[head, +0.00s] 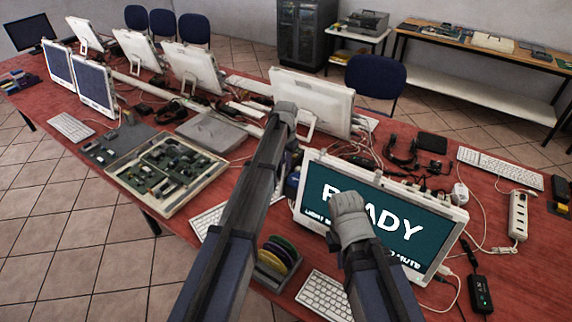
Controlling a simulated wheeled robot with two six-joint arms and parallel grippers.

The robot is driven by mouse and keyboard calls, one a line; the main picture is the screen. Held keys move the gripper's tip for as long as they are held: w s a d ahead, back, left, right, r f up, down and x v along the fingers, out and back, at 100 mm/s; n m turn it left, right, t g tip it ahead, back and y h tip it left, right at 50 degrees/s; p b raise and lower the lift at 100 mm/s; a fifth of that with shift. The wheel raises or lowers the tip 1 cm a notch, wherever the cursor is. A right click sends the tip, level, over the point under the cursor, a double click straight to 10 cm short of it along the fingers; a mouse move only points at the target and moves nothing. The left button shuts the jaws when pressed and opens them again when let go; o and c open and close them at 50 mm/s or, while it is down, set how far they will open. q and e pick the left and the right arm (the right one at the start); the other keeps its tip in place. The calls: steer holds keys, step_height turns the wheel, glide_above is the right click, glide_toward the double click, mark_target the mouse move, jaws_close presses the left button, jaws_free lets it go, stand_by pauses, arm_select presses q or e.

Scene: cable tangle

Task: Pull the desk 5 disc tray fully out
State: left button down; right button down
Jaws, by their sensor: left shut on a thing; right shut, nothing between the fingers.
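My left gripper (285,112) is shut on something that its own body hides. It appears in front of the lower left of a white monitor (322,98), seen from behind. My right gripper (349,212) is shut and empty, in front of the white-framed screen reading READY (415,232). I cannot make out the desk 5 disc tray, nor which desk is number 5. A small rack of coloured discs (280,256) stands on the red table (525,262), between my two arms.
A cable tangle (372,150) and black devices lie behind the READY screen. A power strip (517,213) is at the right. White keyboards (323,297) lie in front. An open circuit-board case (168,170) and several monitors stand to the left. Bare red table shows at the lower right.

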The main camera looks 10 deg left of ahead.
arm_select(q)
steer(key=w+a, duration=0.2)
steer(key=a, duration=0.3)
steer(key=shift+w+a, duration=0.2)
steer(key=shift+a, duration=0.2)
steer(key=c, duration=1.2)
jaws_free()
steer(key=shift+o, duration=0.2)
steer(key=shift+r, duration=0.15)
step_height(320, 180, up, 8)
steer(key=p, duration=0.8)
steer(key=shift+f, duration=0.2)
